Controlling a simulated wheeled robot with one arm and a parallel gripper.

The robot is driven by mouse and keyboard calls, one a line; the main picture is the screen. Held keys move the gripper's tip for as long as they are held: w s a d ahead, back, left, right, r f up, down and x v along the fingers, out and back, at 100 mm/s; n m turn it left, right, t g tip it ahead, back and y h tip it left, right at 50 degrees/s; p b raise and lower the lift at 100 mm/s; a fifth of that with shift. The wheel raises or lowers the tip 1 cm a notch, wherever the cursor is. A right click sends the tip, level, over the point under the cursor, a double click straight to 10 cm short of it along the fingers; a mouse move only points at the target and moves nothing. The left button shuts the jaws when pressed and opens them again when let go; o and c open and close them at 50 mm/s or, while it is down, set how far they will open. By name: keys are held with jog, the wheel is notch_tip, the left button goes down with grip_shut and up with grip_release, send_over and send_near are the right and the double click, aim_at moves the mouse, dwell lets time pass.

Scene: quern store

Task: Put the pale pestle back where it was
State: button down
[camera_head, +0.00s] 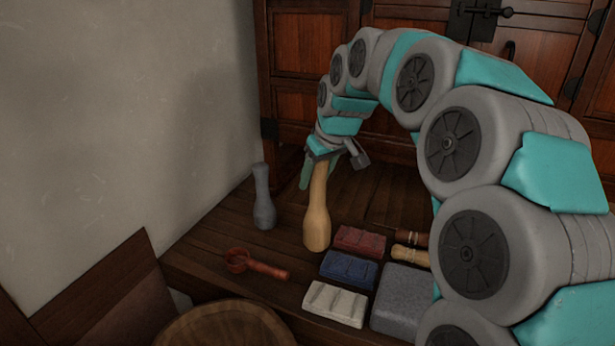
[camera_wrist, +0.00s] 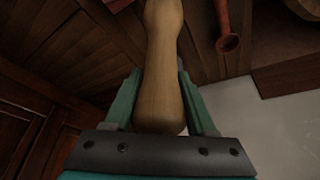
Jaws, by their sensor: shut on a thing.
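The pale pestle (camera_head: 317,215) is upright in the head view, with its wide end low over the dark wooden table (camera_head: 215,250). My gripper (camera_head: 328,162) is shut on its upper end. In the wrist view the pale pestle (camera_wrist: 160,75) runs away between the two green fingers of my gripper (camera_wrist: 160,105). I cannot tell whether its lower end touches the table. A grey pestle (camera_head: 264,197) stands upright to its left, apart from it.
A red-brown ladle (camera_head: 256,265) lies at the front left. Red (camera_head: 360,241), blue (camera_head: 348,269) and white (camera_head: 335,303) blocks lie right of the pestle, with a grey stone block (camera_head: 402,298) beside them. A wooden cabinet (camera_head: 300,90) stands behind; a wall (camera_head: 120,110) is left.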

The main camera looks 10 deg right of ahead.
jog(key=w+f, duration=0.4)
jog(key=w, duration=0.5)
jog(key=shift+f, duration=0.15)
dwell(0.4)
jog(key=shift+w, duration=0.1)
jog(key=shift+c, duration=1.1)
grip_release()
jog(key=shift+f, duration=0.15)
jog(key=v, duration=1.2)
